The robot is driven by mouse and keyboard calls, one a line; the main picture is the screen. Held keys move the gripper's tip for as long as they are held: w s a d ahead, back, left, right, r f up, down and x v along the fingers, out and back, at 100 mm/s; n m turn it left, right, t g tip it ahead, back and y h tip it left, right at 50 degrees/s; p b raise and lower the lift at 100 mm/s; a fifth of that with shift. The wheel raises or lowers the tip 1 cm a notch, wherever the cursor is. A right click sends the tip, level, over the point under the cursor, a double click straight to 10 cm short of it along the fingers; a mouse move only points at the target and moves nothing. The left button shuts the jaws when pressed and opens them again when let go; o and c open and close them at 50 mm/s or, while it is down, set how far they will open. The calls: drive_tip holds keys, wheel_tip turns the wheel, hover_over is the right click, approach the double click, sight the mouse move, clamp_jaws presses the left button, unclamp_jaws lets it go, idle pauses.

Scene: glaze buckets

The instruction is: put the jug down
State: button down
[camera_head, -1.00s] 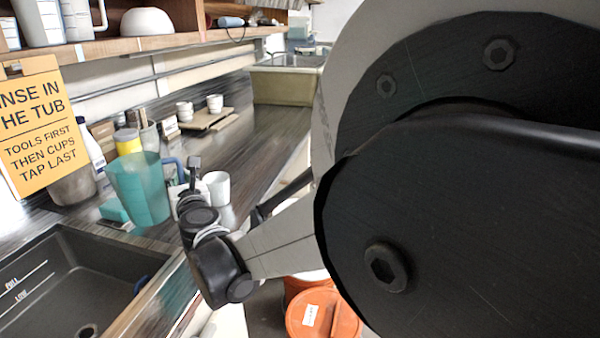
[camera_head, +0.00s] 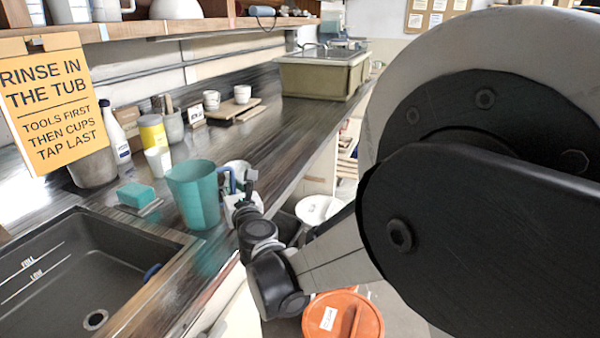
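The teal jug (camera_head: 195,196) is upright near the front edge of the counter (camera_head: 262,140), right of the sink. A faint teal patch shows on the counter below the jug. I cannot tell for sure whether the jug's base touches the counter or hangs just above it.
A teal sponge (camera_head: 136,194) lies left of the jug. A white cup (camera_head: 158,160), a yellow container (camera_head: 152,133) and a white bottle (camera_head: 115,135) stand behind. The dark sink (camera_head: 75,285) is at front left. An orange bucket lid (camera_head: 345,318) is below the counter.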

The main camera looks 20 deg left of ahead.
drive_tip(key=shift+f, duration=0.1)
drive_tip(key=c, duration=1.9)
unclamp_jaws()
